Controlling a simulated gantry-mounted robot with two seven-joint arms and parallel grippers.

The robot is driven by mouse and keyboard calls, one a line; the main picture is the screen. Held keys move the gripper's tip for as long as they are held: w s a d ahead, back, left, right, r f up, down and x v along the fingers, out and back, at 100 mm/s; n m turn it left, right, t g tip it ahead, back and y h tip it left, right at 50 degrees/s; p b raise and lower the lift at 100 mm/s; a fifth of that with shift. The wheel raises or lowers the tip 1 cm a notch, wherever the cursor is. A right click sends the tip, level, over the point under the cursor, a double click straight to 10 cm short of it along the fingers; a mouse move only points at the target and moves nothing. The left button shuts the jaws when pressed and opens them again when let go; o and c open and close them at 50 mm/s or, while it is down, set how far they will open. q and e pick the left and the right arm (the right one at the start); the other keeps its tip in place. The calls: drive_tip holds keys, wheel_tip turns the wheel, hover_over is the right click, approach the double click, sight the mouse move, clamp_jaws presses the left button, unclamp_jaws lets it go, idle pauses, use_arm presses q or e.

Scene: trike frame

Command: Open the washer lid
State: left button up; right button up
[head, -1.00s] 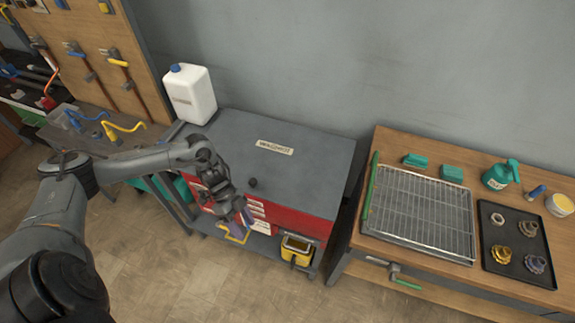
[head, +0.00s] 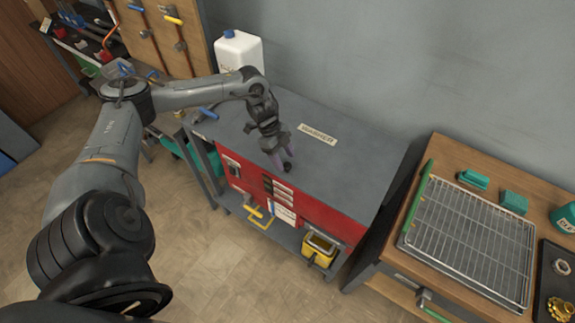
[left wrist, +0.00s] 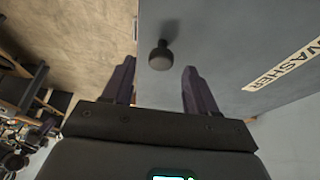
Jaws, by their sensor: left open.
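The washer is a red cabinet (head: 320,210) with a flat grey lid (head: 345,165) marked by a "WASHER" label (head: 317,135). The lid lies flat and shut. A dark round knob (left wrist: 160,55) stands on the lid near its front edge in the left wrist view. In the head view my gripper hides the knob. My left gripper (head: 281,162) hangs over the front part of the lid. In the left wrist view my left gripper (left wrist: 158,80) is open, its purple fingers apart. The knob lies ahead, in line with the gap between the fingertips, not gripped. My right gripper is not in view.
A white jug (head: 238,52) stands at the back left by the lid. A yellow bin (head: 320,248) sits on the lower shelf. A bench (head: 455,150) with a wire rack (head: 470,235) is on the right. The lid's right half is clear.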

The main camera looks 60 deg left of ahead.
sight(287, 165)
use_arm(q)
drive_tip(key=shift+x, duration=1.95)
clamp_jaws()
